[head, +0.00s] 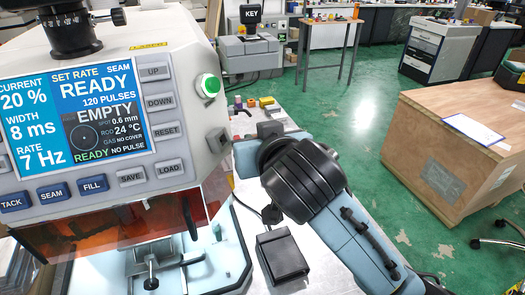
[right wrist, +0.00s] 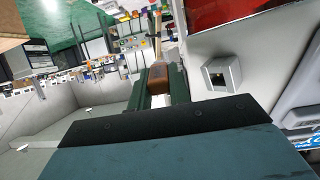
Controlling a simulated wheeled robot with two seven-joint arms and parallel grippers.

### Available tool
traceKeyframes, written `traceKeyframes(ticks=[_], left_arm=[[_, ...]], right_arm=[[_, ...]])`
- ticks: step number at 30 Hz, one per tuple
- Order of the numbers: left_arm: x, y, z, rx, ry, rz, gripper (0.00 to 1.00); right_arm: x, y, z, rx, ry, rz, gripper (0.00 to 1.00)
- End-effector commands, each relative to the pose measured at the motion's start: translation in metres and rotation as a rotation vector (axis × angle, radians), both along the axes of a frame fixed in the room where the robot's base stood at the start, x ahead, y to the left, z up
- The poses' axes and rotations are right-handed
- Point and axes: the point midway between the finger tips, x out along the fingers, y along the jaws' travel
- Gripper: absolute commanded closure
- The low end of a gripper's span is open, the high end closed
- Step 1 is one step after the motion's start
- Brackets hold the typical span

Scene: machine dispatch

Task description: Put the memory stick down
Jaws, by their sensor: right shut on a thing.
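My right gripper (right wrist: 160,88) shows in the right wrist view, its dark green fingers shut on a small brown piece (right wrist: 158,76), which I take to be the memory stick. The fingers hide part of it, and its far end is hard to make out. A pale grey surface lies beyond the fingers. In the head view my right arm comes in from the lower right and its wrist bends left behind the welding machine (head: 150,170). The machine hides the gripper and what it holds there. My left gripper is in neither view.
The machine's screen (head: 75,115) reads READY and EMPTY. A black pedal-like box (head: 283,255) sits on the light bench beside my arm. A wooden crate (head: 440,160) stands at right; green floor is open between.

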Motion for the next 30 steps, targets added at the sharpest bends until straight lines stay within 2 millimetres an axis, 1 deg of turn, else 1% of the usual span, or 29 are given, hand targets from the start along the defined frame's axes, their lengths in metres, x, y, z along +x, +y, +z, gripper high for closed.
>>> traceKeyframes(ticks=[1,6,11,14,17,30], left_arm=[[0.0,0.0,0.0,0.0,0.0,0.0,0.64],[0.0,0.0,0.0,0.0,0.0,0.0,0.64],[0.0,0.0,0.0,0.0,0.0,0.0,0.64],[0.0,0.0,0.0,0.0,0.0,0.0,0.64],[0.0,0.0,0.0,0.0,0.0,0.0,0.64],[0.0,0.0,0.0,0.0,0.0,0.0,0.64]], right_arm=[[0.0,0.003,0.005,0.004,0.0,-0.04,1.0],[0.003,0.004,0.015,0.001,0.001,-0.164,1.0],[0.004,0.005,0.02,-0.001,-0.001,-0.227,1.0],[0.004,0.003,0.02,-0.002,0.001,-0.227,1.0],[0.004,0.0,0.016,-0.003,0.002,-0.18,1.0],[-0.004,-0.014,-0.009,-0.004,-0.001,0.212,1.0]])
